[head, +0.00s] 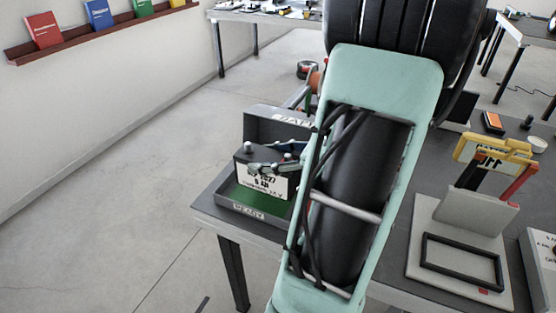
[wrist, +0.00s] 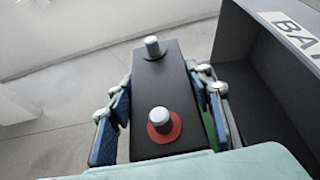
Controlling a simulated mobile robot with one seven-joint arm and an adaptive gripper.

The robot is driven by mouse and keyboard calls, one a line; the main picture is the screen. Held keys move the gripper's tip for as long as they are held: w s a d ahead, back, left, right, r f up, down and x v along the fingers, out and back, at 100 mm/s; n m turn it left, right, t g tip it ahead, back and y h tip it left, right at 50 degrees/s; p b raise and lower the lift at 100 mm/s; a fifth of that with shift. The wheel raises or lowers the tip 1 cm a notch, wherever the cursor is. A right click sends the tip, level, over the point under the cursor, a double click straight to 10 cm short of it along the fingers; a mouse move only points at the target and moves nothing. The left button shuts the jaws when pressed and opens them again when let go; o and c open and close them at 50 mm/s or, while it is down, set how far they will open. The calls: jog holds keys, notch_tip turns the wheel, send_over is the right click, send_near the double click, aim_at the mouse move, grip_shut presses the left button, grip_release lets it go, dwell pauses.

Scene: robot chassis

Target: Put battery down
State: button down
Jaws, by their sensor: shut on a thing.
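A black battery (head: 264,178) with a white label is at the green-floored tray (head: 249,211) on the left end of the table. The tray's front wall reads "READY". In the wrist view the battery's dark top (wrist: 164,103) shows two grey terminals, the nearer one with a red ring. My gripper (head: 278,166) is shut on the battery, with blue pads on both sides of it, as the wrist view (wrist: 162,118) also shows. The battery looks upright. My arm hides the tray's right part, and I cannot tell whether the battery's base touches the tray floor.
A grey bin wall (wrist: 262,75) with a partly visible label stands right beside the battery. On the table's right are a light fixture with a black frame (head: 461,262) and a yellow device (head: 493,153). Open floor (head: 130,190) lies left of the table.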

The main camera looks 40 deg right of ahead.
jog(key=shift+w+d+f+b, duration=0.15)
jog(key=shift+w+f+b, duration=0.05)
jog(key=shift+w+f, duration=0.6)
jog(key=shift+w+d+f+b, duration=0.1)
jog(key=shift+w+f+b, duration=0.1)
jog(key=shift+w+f, duration=0.55)
jog(key=shift+w+f+b, duration=0.15)
jog(key=shift+f+b, duration=0.35)
jog(key=shift+f, duration=1.15)
jog(key=shift+f, duration=0.1)
jog(key=c, duration=1)
grip_release()
jog(key=shift+f, duration=0.2)
jog(key=shift+s+r, duration=0.2)
jog(key=p+v, duration=0.2)
jog(key=v, duration=0.9)
jog(key=shift+s+d, duration=0.2)
jog(key=shift+s, duration=0.15)
